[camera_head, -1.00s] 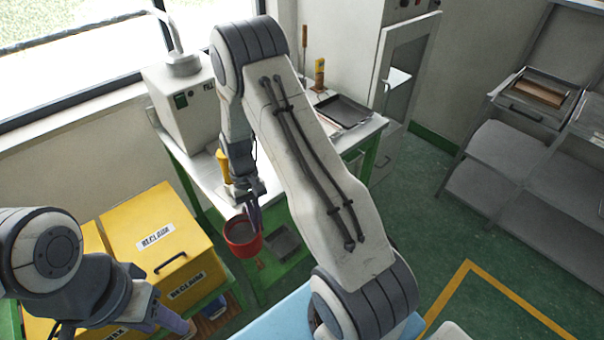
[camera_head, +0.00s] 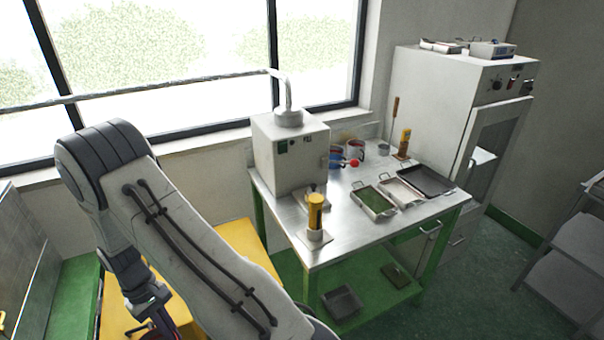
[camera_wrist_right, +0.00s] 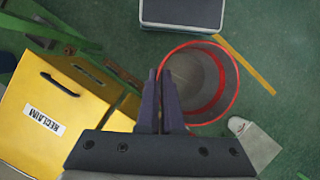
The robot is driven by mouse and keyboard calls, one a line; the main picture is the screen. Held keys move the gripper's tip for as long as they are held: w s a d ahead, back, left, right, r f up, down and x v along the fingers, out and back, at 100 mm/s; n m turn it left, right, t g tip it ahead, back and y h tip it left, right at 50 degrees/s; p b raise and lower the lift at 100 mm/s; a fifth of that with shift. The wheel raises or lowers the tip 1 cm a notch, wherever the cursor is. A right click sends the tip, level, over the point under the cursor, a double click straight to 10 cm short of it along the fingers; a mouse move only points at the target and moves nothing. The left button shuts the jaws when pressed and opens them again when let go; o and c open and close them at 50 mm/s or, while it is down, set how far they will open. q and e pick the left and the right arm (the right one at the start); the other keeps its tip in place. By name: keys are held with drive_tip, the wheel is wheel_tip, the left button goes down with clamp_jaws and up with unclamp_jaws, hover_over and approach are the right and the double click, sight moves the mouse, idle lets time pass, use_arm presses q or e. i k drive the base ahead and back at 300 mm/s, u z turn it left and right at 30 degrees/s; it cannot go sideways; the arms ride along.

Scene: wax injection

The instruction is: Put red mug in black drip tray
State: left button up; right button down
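In the head view my right gripper (camera_head: 155,318) is low at the left, partly cut off, and only a sliver of red shows there. My left gripper is out of view.
The metal table (camera_head: 345,215) also holds a white machine (camera_head: 290,155), a yellow-handled tool (camera_head: 315,212), a green-filled tray (camera_head: 374,200), a pale tray (camera_head: 402,190) and some cups. A grey tray (camera_head: 342,303) sits on the lower shelf.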

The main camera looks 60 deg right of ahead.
sight(429, 184)
drive_tip(key=u, duration=1.05)
drive_tip(key=k, duration=1.5)
drive_tip(key=z, duration=2.35)
drive_tip(key=i, duration=1.5)
drive_tip(key=u, duration=0.05)
